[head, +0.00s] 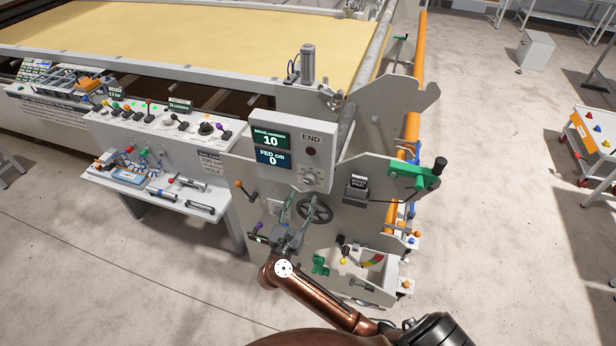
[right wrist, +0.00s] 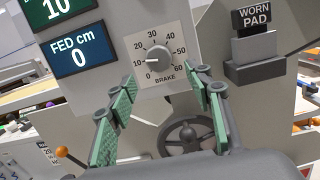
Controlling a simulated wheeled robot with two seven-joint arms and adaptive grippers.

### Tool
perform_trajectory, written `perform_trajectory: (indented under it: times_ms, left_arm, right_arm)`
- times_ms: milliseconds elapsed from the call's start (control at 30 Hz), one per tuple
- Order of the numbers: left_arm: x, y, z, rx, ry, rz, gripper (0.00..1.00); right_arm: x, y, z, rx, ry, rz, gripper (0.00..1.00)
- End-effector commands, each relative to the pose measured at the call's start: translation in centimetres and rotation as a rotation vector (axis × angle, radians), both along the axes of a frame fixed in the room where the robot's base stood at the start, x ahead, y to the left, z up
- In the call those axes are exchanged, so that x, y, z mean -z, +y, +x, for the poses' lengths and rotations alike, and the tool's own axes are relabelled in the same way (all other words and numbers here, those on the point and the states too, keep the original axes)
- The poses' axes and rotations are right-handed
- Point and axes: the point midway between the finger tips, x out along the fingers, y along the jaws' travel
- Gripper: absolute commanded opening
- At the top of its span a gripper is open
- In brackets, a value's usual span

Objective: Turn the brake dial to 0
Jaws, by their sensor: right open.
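The brake dial (right wrist: 158,58) is a grey knob on a pale scale plate marked 0 to 60. Its white pointer faces left, near the 10. In the head view the dial (head: 309,178) sits low on the grey control box under the END label. My right gripper (right wrist: 165,78) is open and empty, its green-padded fingers apart, below and to either side of the dial in the right wrist view. In the head view the gripper (head: 296,208) is just below the control box, and I see no contact with the dial. My left gripper is not in view.
A screen (head: 271,140) reads 10, and one below reads FED cm 0. A dark handwheel (head: 315,209) lies under the dial. A WORN PAD block (right wrist: 255,48) and a green handle (head: 410,178) are to the right. A lever console (head: 160,120) stands left.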

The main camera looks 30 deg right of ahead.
Motion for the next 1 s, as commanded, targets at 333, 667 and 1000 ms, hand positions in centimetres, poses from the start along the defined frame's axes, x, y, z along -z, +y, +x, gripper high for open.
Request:
perform_trajectory:
  times_ms: [333,667,1000]
  left_arm:
    - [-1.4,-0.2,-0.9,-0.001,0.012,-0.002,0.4]
    - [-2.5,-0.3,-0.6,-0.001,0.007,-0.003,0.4]
    - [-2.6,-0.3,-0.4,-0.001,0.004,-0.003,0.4]
  right_arm:
    - [-1.7,-0.6,0.6,0.001,-0.066,0.197,0.47]
    - [-1.7,-4.2,3.7,0.0,-0.065,0.194,0.47]
    - [-1.5,-4.9,4.2,0.0,-0.064,0.197,0.47]
